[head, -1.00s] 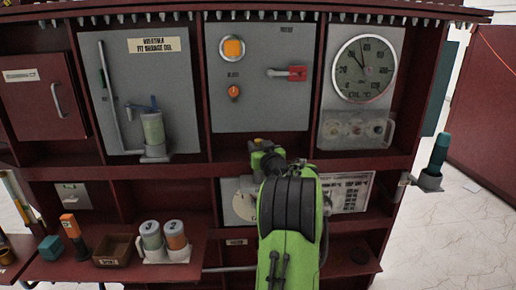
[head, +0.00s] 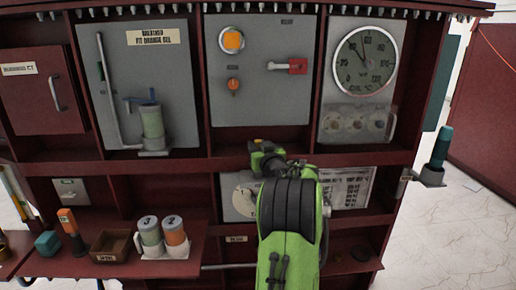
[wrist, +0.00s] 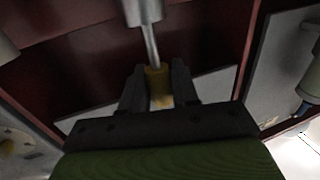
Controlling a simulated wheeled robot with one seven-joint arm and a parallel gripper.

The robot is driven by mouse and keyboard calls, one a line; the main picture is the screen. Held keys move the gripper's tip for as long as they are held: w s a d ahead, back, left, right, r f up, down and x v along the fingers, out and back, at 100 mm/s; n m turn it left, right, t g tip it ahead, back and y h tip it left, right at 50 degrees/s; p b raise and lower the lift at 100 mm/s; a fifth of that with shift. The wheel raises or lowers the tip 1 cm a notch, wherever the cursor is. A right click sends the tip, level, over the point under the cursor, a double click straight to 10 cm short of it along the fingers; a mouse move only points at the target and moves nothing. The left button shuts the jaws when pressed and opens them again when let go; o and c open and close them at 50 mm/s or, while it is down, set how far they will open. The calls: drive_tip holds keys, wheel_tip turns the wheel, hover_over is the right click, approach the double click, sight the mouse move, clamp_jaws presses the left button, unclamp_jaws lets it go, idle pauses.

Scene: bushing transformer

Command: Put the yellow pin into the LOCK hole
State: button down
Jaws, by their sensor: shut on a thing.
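In the wrist view my gripper (wrist: 157,72) is shut on the yellow pin (wrist: 160,90), with one dark jaw on each side of its yellow body. A thin metal rod runs up from the yellow part to a grey cylinder at the top edge of that view. I cannot tell whether the rod and cylinder belong to the pin or to a fixture. I cannot make out which opening is the LOCK hole.
The dark red cabinet holds a grey panel with a red-handled switch (head: 297,66), a round gauge (head: 367,59) and a pump panel (head: 152,127). The left shelf carries two numbered canisters (head: 150,231), a brown tray (head: 110,256) and an orange-topped tool (head: 67,221). A holder with a teal-handled item (head: 441,147) juts out right.

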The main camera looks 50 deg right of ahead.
drive_tip(key=shift+f+b, duration=1.05)
drive_tip(key=shift+f, duration=0.65)
drive_tip(key=c, duration=0.8)
unclamp_jaws()
drive_tip(key=shift+s, duration=0.1)
drive_tip(key=v, duration=1.5)
drive_tip(key=shift+s+a, duration=0.25)
